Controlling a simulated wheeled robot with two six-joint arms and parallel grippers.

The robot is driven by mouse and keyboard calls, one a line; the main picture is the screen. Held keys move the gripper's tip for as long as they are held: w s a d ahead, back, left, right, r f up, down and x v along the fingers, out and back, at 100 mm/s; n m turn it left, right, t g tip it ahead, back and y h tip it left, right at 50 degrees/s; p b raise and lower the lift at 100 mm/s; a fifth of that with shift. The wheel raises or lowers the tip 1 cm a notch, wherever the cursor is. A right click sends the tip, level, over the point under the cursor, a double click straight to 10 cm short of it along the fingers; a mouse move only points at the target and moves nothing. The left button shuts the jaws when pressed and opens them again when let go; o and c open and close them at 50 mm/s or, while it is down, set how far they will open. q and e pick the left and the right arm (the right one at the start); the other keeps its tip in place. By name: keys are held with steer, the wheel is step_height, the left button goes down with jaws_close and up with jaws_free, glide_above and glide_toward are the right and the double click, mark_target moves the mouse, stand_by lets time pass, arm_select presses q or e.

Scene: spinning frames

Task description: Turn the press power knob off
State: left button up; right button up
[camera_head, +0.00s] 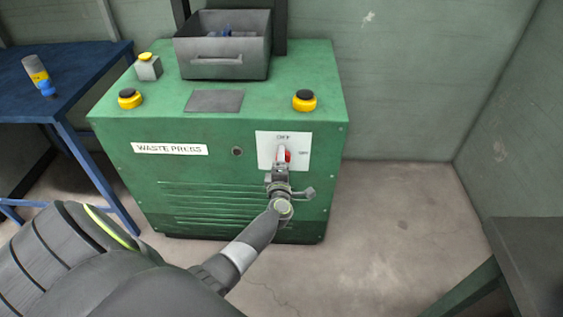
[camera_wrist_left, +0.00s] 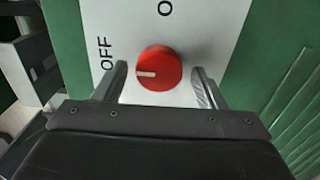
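The press power knob (camera_wrist_left: 159,68) is round and red with a white line. It sits on a white plate (camera_head: 262,149) on the front of the green waste press (camera_head: 188,183). In the left wrist view the white line points left, toward the OFF side; the other label, partly cut off, is at the top. In the head view OFF is above the knob and the other label is at its right. My left gripper (camera_wrist_left: 161,86) is open, with one finger on each side of the knob and a visible gap to each. My right gripper is not in view.
A grey drawer-like bin (camera_head: 222,66), a grey box with a yellow button (camera_head: 148,67) and two black-and-yellow knobs stand on the press. A blue table (camera_head: 90,65) with a bottle (camera_head: 38,76) is at the left. A dark surface (camera_head: 535,262) is at the lower right. Floor right of the press is clear.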

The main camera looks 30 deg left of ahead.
arm_select(q)
steer(key=v, duration=1.7)
steer(key=shift+s, duration=0.2)
